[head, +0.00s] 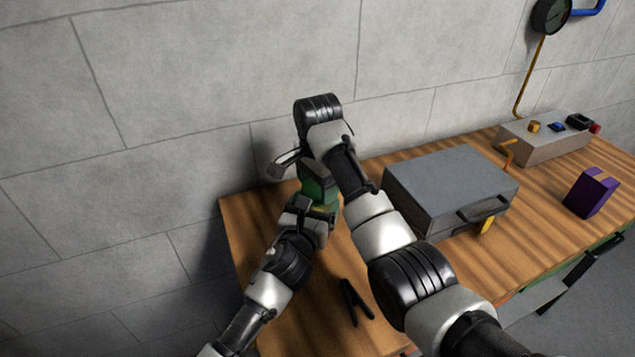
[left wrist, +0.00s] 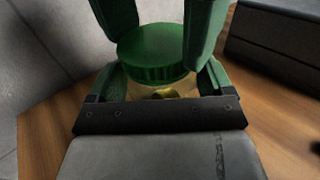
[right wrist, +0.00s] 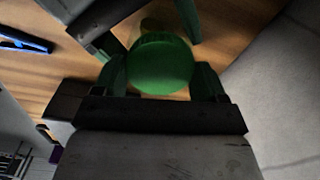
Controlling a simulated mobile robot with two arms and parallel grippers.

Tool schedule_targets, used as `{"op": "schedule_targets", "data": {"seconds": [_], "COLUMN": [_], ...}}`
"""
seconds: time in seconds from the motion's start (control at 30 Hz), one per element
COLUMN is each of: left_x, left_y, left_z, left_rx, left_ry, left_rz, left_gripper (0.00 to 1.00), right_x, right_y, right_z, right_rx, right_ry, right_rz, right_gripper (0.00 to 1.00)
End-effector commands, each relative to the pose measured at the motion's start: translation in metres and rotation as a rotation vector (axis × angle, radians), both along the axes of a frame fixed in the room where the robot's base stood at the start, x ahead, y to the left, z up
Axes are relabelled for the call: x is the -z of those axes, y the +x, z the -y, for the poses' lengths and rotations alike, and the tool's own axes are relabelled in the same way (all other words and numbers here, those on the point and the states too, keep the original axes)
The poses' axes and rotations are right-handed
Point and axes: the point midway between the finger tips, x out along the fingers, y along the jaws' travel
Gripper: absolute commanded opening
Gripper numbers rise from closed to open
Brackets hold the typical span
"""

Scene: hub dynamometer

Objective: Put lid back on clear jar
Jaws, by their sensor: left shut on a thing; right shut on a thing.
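The green lid (left wrist: 155,48) is at the mouth of the clear jar (left wrist: 158,92), which has something yellowish inside. The lid also shows in the right wrist view (right wrist: 160,63). My left gripper (left wrist: 165,84) is shut on the jar body from its sides. My right gripper (right wrist: 160,76) is shut on the lid from above; its green fingers also show in the left wrist view. Lid and jar look in line, with no clear gap, but I cannot tell whether the lid is fully seated. In the head view my arms hide most of the jar and lid.
A grey box (head: 450,185) with a handle stands right of my grippers on the wooden bench (head: 535,215). A black V-shaped tool (head: 354,303) lies near the front. A purple block (head: 592,191) and a control box (head: 540,142) are farther right. The wall is close behind.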

Motion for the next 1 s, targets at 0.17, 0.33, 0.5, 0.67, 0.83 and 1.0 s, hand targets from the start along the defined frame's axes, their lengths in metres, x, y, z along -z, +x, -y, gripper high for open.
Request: {"op": "schedule_targets", "data": {"seconds": [0.17, 0.33, 0.5, 0.67, 0.83, 1.0], "left_x": [0.0, 0.0, -0.001, -0.001, -0.001, -0.001], "left_y": [-0.001, -0.001, -0.001, 0.0, 0.0, 0.0], "left_z": [0.001, 0.001, 0.001, 0.001, 0.0, 0.0], "left_rx": [0.002, 0.003, 0.002, 0.002, 0.001, 0.001], "left_ry": [0.0, 0.0, -0.001, -0.001, -0.001, -0.001], "left_rz": [0.001, 0.001, 0.002, 0.002, 0.002, 0.002], "left_gripper": [0.15, 0.15, 0.15, 0.15, 0.15, 0.15], "right_x": [-0.001, -0.002, -0.001, -0.001, -0.012, -0.035], "right_y": [0.002, 0.002, 0.002, 0.001, 0.001, 0.002], "right_z": [0.002, 0.002, 0.001, 0.001, 0.0, 0.003], "right_rx": [0.221, 0.216, 0.213, 0.212, 0.211, 0.214], "right_ry": [0.008, 0.007, 0.006, 0.006, 0.009, 0.005], "right_rz": [0.01, 0.012, 0.009, 0.008, 0.01, 0.016], "right_gripper": [0.43, 0.81, 1.0, 1.0, 1.0, 1.0]}}
